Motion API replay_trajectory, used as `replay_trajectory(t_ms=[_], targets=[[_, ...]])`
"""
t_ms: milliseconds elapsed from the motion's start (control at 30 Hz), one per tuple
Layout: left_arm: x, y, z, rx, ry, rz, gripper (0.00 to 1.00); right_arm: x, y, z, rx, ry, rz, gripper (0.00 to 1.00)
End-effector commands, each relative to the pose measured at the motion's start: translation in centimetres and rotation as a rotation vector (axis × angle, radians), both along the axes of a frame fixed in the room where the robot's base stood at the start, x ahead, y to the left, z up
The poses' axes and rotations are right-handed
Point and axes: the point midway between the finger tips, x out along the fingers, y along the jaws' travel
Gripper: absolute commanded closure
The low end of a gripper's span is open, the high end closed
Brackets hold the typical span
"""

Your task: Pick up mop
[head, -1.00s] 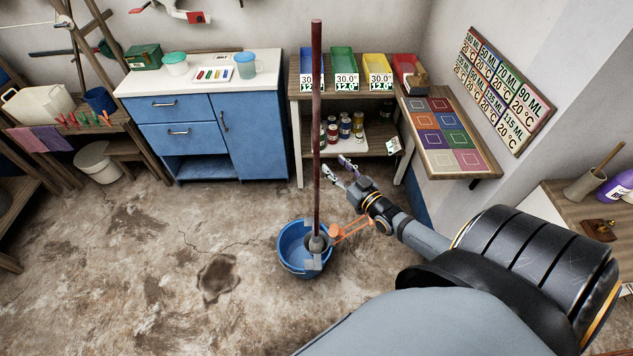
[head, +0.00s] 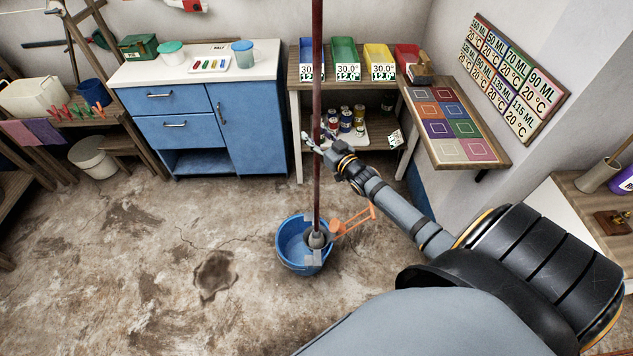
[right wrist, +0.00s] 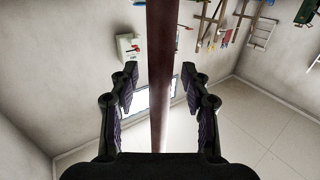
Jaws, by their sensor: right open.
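The mop (head: 317,90) stands upright in the blue bucket (head: 290,247) on the floor. Its long handle is dark red-brown, and its grey lower end (head: 317,240) sits at the bucket's wringer. My right gripper (head: 316,142) is at the handle, well above the bucket. In the right wrist view the handle (right wrist: 162,75) passes between the two open fingers of my right gripper (right wrist: 162,85), with a gap on both sides. My left gripper is not in view.
An orange lever (head: 355,222) sticks out from the bucket's right side. A shelf unit with coloured bins (head: 343,60) and a blue cabinet (head: 200,120) stand behind. The stained floor (head: 130,260) to the left is clear.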

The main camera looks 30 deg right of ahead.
Motion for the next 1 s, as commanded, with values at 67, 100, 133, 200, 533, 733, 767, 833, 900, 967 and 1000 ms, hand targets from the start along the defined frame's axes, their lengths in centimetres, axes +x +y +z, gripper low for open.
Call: replay_trajectory(t_ms=[67,100,133,200,533,733,767,833,900,967,1000], targets=[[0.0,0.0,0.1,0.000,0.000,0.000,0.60,0.0,0.0,0.1,0.000,0.000,0.000,0.53],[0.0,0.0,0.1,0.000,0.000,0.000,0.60,0.0,0.0,0.1,0.000,0.000,0.000,0.57],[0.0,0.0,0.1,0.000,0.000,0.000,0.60,0.0,0.0,0.1,0.000,0.000,0.000,0.61],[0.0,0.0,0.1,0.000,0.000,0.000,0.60,-0.1,0.0,0.1,0.000,0.000,0.000,0.71],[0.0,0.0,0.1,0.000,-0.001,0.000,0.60,-0.1,0.0,0.1,0.000,0.000,0.000,1.00],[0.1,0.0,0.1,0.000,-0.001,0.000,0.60,0.0,0.0,0.3,-0.001,-0.004,0.002,1.00],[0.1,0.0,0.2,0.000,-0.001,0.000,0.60,0.0,0.0,0.3,-0.001,-0.004,0.002,1.00],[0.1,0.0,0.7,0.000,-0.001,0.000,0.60,0.0,0.0,1.0,-0.001,-0.005,0.002,1.00],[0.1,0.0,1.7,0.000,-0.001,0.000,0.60,0.0,0.1,2.3,-0.002,-0.006,0.003,1.00],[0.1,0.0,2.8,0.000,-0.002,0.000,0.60,0.0,0.1,3.8,-0.001,-0.007,0.003,1.00],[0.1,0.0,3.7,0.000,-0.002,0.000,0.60,0.0,0.0,4.9,-0.002,-0.006,0.003,1.00]])
